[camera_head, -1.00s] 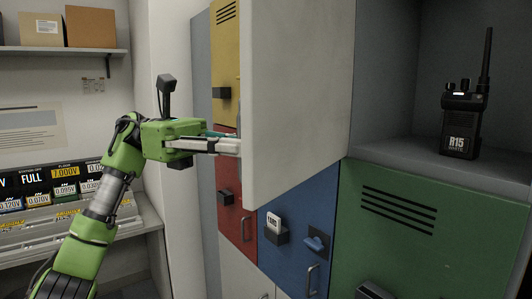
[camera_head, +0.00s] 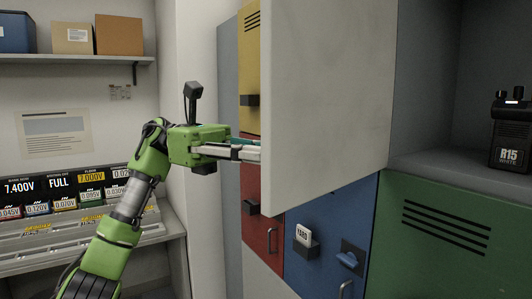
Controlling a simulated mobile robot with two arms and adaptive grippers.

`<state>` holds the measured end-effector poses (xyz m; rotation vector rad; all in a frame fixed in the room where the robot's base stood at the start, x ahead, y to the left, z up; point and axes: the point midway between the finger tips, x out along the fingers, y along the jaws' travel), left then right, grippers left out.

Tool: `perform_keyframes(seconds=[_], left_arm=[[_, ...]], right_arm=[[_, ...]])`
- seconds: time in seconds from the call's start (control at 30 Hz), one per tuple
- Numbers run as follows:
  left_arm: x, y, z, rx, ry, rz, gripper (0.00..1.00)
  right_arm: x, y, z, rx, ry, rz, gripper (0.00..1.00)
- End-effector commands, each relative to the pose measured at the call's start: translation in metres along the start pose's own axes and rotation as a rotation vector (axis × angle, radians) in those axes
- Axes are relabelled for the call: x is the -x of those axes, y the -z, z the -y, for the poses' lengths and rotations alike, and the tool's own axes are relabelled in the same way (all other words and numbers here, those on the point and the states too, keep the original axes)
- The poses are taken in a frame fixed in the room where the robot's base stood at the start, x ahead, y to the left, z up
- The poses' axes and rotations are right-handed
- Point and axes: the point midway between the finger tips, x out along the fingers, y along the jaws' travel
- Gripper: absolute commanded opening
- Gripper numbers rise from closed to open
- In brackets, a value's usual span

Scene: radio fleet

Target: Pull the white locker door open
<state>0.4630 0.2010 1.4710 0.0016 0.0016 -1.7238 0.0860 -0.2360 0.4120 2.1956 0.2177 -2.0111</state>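The white locker door (camera_head: 325,100) stands swung open, edge toward me, in the upper middle of the head view. Its compartment (camera_head: 435,95) is open to the right and holds a black radio marked R15 WHITE (camera_head: 511,135), cut off by the frame's right edge. My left gripper (camera_head: 252,152) is at the door's left edge, its fingers reaching behind the door's far side. The fingertips are hidden by the door, so I cannot tell whether they grip anything. My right gripper is not in view.
Below the door are a blue locker (camera_head: 325,240), a red locker (camera_head: 262,205) and a green locker (camera_head: 450,240). A yellow locker (camera_head: 249,70) stands behind. At left are a shelf with boxes (camera_head: 75,59) and a charging rack (camera_head: 65,225).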

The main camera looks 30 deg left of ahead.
Motion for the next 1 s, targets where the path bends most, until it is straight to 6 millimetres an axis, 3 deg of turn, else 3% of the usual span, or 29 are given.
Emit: perform_keyframes(seconds=[0.23,0.37,0.7,1.0], left_arm=[[0.001,0.0,0.0,0.0,-0.001,0.002,0.14],[0.012,-0.001,-0.001,0.001,-0.003,0.003,0.14],[0.077,-0.002,0.0,0.0,-0.004,0.005,0.14],[0.112,-0.001,0.0,-0.001,-0.002,0.001,0.14]], right_arm=[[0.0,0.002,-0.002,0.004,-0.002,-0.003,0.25],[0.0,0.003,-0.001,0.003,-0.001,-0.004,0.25],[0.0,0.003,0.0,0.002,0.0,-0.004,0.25],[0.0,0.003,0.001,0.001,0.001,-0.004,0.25]])
